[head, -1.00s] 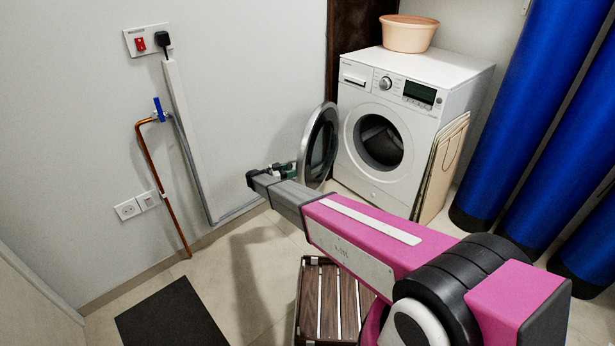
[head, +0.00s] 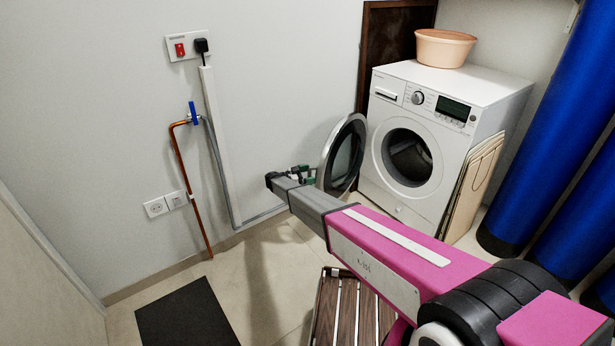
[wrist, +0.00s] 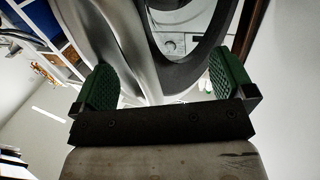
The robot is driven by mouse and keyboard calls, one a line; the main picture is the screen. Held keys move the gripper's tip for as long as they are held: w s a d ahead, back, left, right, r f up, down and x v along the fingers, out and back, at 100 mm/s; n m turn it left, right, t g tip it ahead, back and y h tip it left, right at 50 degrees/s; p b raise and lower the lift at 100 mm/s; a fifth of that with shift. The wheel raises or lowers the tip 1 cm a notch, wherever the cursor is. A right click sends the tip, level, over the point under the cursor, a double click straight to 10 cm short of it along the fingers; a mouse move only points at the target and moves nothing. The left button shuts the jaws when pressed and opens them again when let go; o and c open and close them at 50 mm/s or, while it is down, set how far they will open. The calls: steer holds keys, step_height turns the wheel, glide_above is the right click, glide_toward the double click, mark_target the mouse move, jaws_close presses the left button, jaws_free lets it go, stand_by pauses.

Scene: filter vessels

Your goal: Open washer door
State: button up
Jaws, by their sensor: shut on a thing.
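The white washer (head: 452,92) stands against the back wall, and its round drum opening shows dark and uncovered. Its door (head: 345,158), a round glass pane with a silver rim, stands swung wide open to the left of the opening. My gripper (head: 305,174) is at the door's left edge, partly hidden by my arm. In the wrist view, the silver door rim (wrist: 125,48) runs between the green finger pads of my gripper (wrist: 160,87), which is shut on it. The exact contact of the pads is hard to see.
A peach basin (head: 445,48) sits on the washer. Folded boards (head: 472,185) lean on its right side, near blue cylinders (head: 535,125). A slatted wooden stool (head: 350,310) stands below my arm. A dark mat (head: 187,315) lies on the floor. A copper pipe (head: 184,185) runs down the left wall.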

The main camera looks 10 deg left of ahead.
steer(key=shift+w+a, duration=0.35)
steer(key=shift+c, duration=0.4)
steer(key=v, duration=0.2)
steer(key=shift+s+a, duration=0.15)
steer(key=shift+a, duration=0.2)
steer(key=c, duration=0.6)
steer(key=s+v, duration=0.1)
steer(key=v, duration=0.6)
steer(key=shift+s+a, duration=0.1)
steer(key=shift+a, duration=0.05)
